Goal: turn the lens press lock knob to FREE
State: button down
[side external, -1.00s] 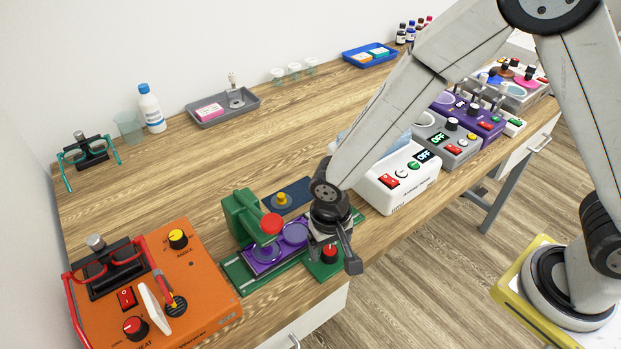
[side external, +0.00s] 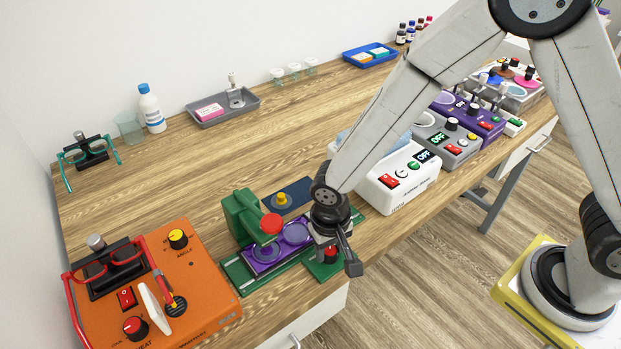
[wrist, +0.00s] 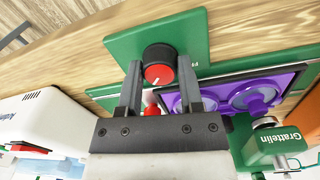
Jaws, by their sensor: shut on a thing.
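The green lens press (side external: 243,215) stands near the front edge of the bench, with a purple slide (side external: 265,257) on its base. Its lock knob (wrist: 158,62) is black with a red top and a white pointer line, on a green plate (wrist: 120,45). In the wrist view the line points toward the gripper body; the lettering beside the knob is too cut off to read. My gripper (wrist: 158,75) is shut on the knob, one finger on each side. In the side view my gripper (side external: 332,245) partly hides the knob (side external: 330,254).
An orange warmer (side external: 205,285) with red glasses stands left of the press. A white box (side external: 400,185) with switches stands close on the right. A dark blue pad (side external: 295,190) with a yellow-topped piece lies behind the press. The bench middle is clear.

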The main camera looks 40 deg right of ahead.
aim_at(332, 251)
jog(key=shift+n, duration=0.3)
jog(key=n, duration=0.8)
jog(key=shift+d+n, duration=0.1)
jog(key=shift+n, duration=0.2)
jog(key=n, duration=0.4)
jog(key=shift+n, duration=0.3)
jog(key=n, duration=0.4)
jog(key=shift+c, duration=1.2)
grip_release()
jog(key=shift+r, duration=0.2)
jog(key=shift+s+r, duration=0.15)
jog(key=shift+r, duration=3.6)
